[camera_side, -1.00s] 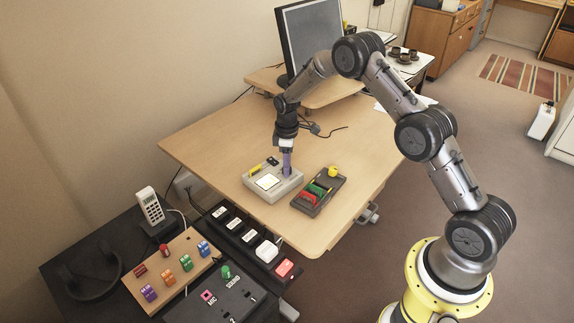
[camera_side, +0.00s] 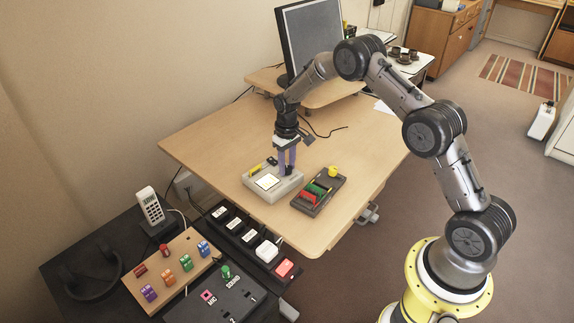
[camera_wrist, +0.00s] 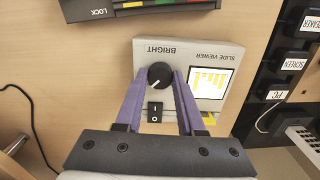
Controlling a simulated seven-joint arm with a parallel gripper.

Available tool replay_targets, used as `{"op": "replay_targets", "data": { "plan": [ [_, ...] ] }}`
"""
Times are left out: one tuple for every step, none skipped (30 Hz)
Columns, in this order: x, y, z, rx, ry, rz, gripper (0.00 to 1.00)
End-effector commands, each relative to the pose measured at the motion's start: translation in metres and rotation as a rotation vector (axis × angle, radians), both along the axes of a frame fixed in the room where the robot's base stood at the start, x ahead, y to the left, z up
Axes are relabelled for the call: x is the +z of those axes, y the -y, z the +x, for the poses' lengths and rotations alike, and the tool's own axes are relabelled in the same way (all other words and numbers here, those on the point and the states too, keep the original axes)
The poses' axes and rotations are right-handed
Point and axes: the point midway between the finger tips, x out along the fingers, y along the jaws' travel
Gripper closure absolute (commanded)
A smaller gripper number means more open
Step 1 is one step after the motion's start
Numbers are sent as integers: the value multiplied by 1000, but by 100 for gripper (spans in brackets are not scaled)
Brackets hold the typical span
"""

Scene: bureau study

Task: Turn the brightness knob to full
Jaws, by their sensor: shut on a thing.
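The slide viewer (camera_side: 258,190) is a light grey box on the desk with a lit white screen (camera_side: 267,181). In the wrist view its panel (camera_wrist: 200,55) reads "SLIDE VIEWER" and "BRIGHT". The round black brightness knob (camera_wrist: 160,76) carries a pale pointer line, which points to the lower left in that view. My gripper (camera_side: 287,171) is over the viewer with its two purple fingers pointing down. In the wrist view my gripper (camera_wrist: 160,78) is shut on the knob, one finger on each side.
A black rocker switch (camera_wrist: 155,111) is close beside the knob, between my fingers. A monitor (camera_side: 311,38) stands behind. The desk's left side is clear.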

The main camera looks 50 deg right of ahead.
Motion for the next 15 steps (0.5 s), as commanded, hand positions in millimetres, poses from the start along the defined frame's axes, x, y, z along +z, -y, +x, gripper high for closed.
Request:
{"op": "replay_targets", "data": {
  "plan": [
    [1,0,1,-26,3,0,100],
    [2,0,1,-41,3,0,100],
    [2,0,1,-62,4,0,100],
    [2,0,1,-74,4,0,100],
    [2,0,1,-87,4,0,100],
    [2,0,1,-101,4,0,100],
    [2,0,1,-111,4,0,100],
    [2,0,1,-120,3,0,100],
    [1,0,1,-129,3,0,100],
    [1,0,1,-135,3,0,100],
    [1,0,1,-141,3,0,100],
    [1,0,1,-147,3,0,100],
    [1,0,1,-150,3,0,100],
    [1,0,1,-153,3,0,100],
    [1,0,1,-155,3,0,100]
  ]
}}
